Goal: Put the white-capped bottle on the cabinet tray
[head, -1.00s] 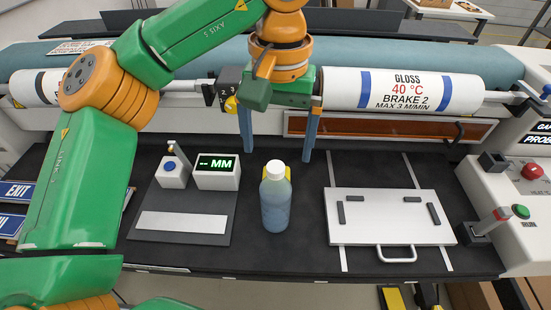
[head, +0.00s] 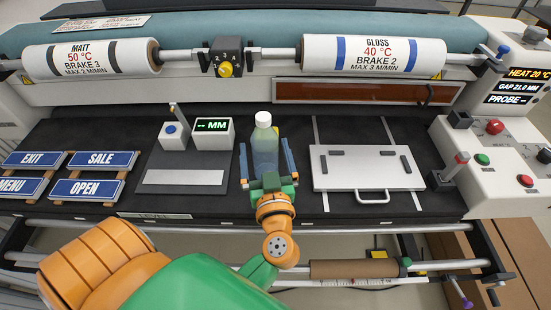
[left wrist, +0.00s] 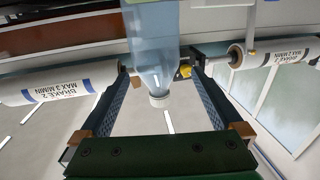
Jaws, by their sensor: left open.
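The white-capped bottle (head: 264,148) stands upright on the black bench top, with bluish contents. My left gripper (head: 266,158) reaches in from the front, open, with one blue finger on each side of the bottle. In the left wrist view the bottle (left wrist: 156,45) appears cap-down between the fingers of the left gripper (left wrist: 160,78), with gaps visible beside its neck. Whether a finger touches the bottle's body I cannot tell. My right gripper is in neither view. I cannot identify a cabinet tray in these frames.
A silver plate with a handle (head: 368,168) lies right of the bottle. A gauge display (head: 212,133) on a dark board stands left. Several blue signs (head: 100,160) lie farther left. Labelled rollers (head: 372,54) span the back. A control panel (head: 500,150) is at right.

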